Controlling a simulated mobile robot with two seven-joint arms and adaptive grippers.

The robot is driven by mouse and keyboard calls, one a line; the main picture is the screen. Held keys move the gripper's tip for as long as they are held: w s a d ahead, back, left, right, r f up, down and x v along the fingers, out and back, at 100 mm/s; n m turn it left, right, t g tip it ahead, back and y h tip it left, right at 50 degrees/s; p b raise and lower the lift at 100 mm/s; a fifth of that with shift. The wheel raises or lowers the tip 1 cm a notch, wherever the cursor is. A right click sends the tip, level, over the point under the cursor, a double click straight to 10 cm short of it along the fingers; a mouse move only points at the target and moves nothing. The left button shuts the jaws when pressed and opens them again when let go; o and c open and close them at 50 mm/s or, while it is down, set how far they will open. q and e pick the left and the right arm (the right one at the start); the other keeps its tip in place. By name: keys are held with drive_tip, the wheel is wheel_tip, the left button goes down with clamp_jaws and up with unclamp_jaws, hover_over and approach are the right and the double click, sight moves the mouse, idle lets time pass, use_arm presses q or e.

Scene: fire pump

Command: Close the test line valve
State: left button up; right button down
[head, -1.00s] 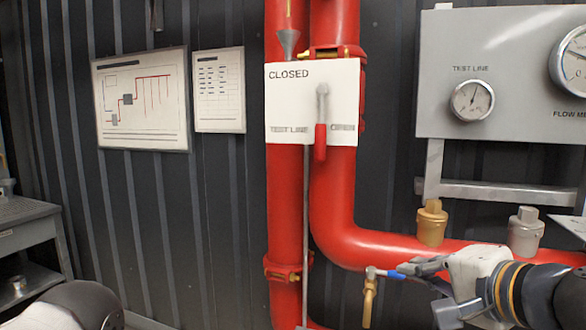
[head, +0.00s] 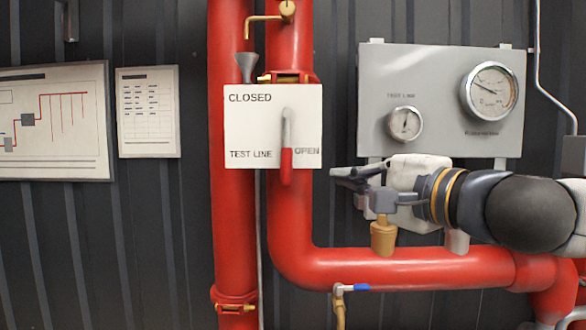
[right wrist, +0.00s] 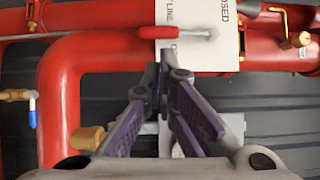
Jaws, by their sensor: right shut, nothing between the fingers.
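The test line valve has a lever with a grey arm and a red grip (head: 286,165). The lever hangs straight down in front of a white plate (head: 250,125). The plate reads CLOSED at upper left, TEST LINE at lower left and OPEN at lower right. The grip's end is just left of the word OPEN. My right gripper (head: 335,178) is shut and empty, right of the red grip with a visible gap. In the right wrist view its fingertips (right wrist: 165,65) meet just short of the red grip (right wrist: 165,32). My left gripper is out of view.
Red pipes (head: 290,220) run behind and below the plate. A brass cap (head: 383,238) stands on the lower pipe under my gripper. A grey gauge panel (head: 440,80) is at right. A small blue-handled valve (head: 345,288) sits below. Papers (head: 148,112) hang at left.

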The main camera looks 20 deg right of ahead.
sight(290, 166)
drive_tip(key=x, duration=0.4)
drive_tip(key=b+x, duration=0.1)
drive_tip(key=x, duration=0.3)
drive_tip(key=b+x, duration=0.1)
drive_tip(key=x, duration=0.4)
drive_tip(key=shift+w+f, duration=0.1)
drive_tip(key=shift+f, duration=0.2)
drive_tip(key=shift+w+a+r, duration=0.2)
drive_tip(key=shift+w, duration=0.2)
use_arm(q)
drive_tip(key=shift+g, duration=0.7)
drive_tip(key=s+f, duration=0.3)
